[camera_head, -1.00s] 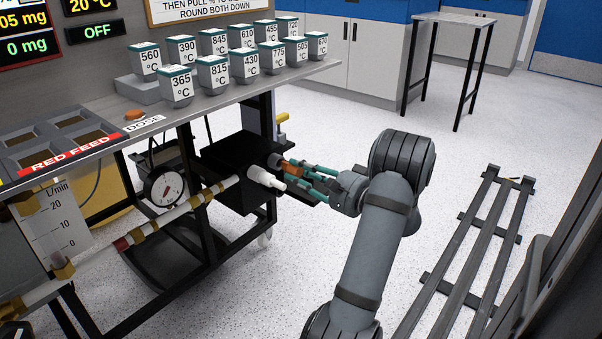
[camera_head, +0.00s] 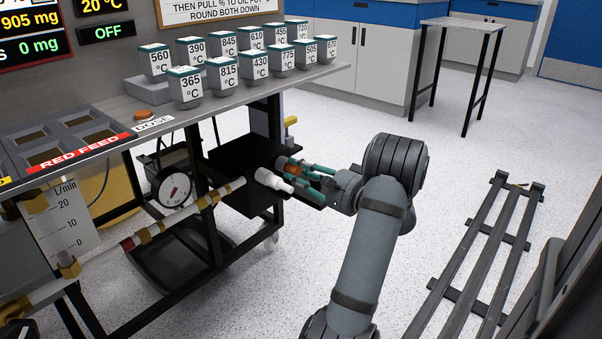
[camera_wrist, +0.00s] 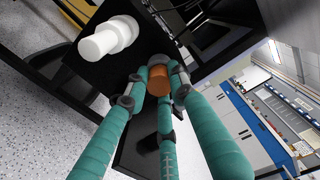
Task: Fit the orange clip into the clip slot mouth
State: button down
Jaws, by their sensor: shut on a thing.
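The orange clip (camera_wrist: 160,80) is a short orange piece held between the teal fingers of my gripper (camera_wrist: 158,92). In the head view the clip (camera_head: 291,169) shows beside the black box under the bench, and my gripper (camera_head: 305,176) reaches to it from the right. A grey round part lies just beyond the clip in the wrist view, against the black box (camera_wrist: 105,72). I cannot tell whether the clip touches it or sits in an opening. The clip slot mouth cannot be made out, as the clip and fingers cover that area.
A white fitting (camera_head: 270,182) sticks out of the box close beside my gripper; it also shows in the wrist view (camera_wrist: 108,38). A dial gauge (camera_head: 175,190) and a slanted pipe are at left. Labelled jars (camera_head: 228,72) stand on the bench above. Floor at right is open before the metal rails.

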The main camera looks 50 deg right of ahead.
jog(key=c, duration=1.5)
grip_release()
jog(key=shift+w, duration=0.1)
jog(key=shift+o, duration=0.5)
jog(key=s, duration=1.2)
jog(key=shift+a, duration=0.2)
jog(key=w, duration=1.1)
jog(key=shift+w+d, duration=0.25)
jog(key=shift+w, duration=0.1)
jog(key=shift+s, duration=0.4)
